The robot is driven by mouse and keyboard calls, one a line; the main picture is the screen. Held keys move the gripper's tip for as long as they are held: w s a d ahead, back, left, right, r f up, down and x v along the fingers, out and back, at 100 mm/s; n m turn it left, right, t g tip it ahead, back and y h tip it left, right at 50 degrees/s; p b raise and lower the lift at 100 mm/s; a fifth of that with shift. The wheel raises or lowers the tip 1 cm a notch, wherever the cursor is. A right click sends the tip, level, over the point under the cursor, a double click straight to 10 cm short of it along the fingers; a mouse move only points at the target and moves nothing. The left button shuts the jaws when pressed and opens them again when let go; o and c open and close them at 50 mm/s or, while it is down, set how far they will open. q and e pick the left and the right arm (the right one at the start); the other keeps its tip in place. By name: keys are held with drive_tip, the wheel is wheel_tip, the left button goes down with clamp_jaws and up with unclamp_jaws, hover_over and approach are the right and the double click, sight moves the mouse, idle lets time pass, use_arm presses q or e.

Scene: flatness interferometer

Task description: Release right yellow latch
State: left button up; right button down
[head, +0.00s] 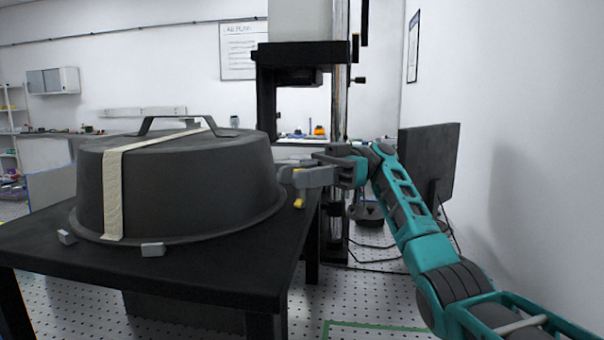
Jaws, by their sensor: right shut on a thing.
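The right yellow latch (299,203) shows as a small yellow piece at the right edge of the black table, beside the rim of a large dark domed cover (215,180). My right gripper (292,177) reaches in from the right and is shut at the latch, just above the yellow piece. Its fingers hide the latch's upper part. A beige strap (114,195) runs over the cover, and a black handle (185,119) stands on its top. My left gripper is not in view.
The black table (200,275) carries the cover, with small grey blocks (152,249) (67,237) near its front rim. A tall black-framed machine (262,95) stands behind. A dark monitor (428,165) stands to the right, behind my right arm. Perforated floor lies open in front.

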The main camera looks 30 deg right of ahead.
drive_tip(key=shift+a+f, duration=0.1)
drive_tip(key=shift+f, duration=0.15)
drive_tip(key=c, duration=1.2)
unclamp_jaws()
drive_tip(key=shift+r, duration=0.2)
drive_tip(key=shift+r+p, duration=1.3)
drive_tip(key=shift+r, duration=8.55)
